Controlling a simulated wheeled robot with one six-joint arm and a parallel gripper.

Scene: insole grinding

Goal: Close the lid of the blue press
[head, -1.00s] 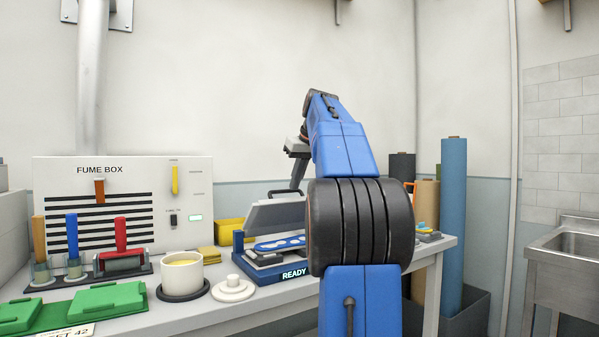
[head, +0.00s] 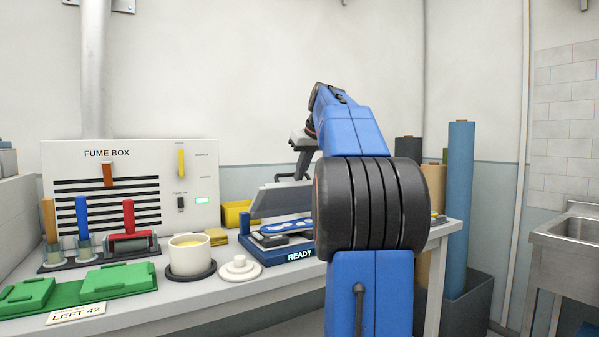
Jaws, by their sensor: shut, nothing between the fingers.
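The blue press (head: 263,257) stands on the bench with a lit READY label on its front. Its grey lid (head: 281,198) is raised, tilted up at the rear, with a dark handle on its top edge. A blue insole piece with pale shapes (head: 286,227) lies in the open press. My gripper (head: 298,177) points down at the lid's handle and is shut with nothing held. Its tips overlap the handle in the picture; I cannot tell whether they touch. My blue arm hides the press's right end.
A white cup (head: 189,262) and a round white lid (head: 239,268) stand left of the press. Green cases (head: 118,280), a roller stand and the fume box (head: 130,190) are further left. A yellow bin (head: 236,213) is behind. Rolls (head: 459,200) stand at right.

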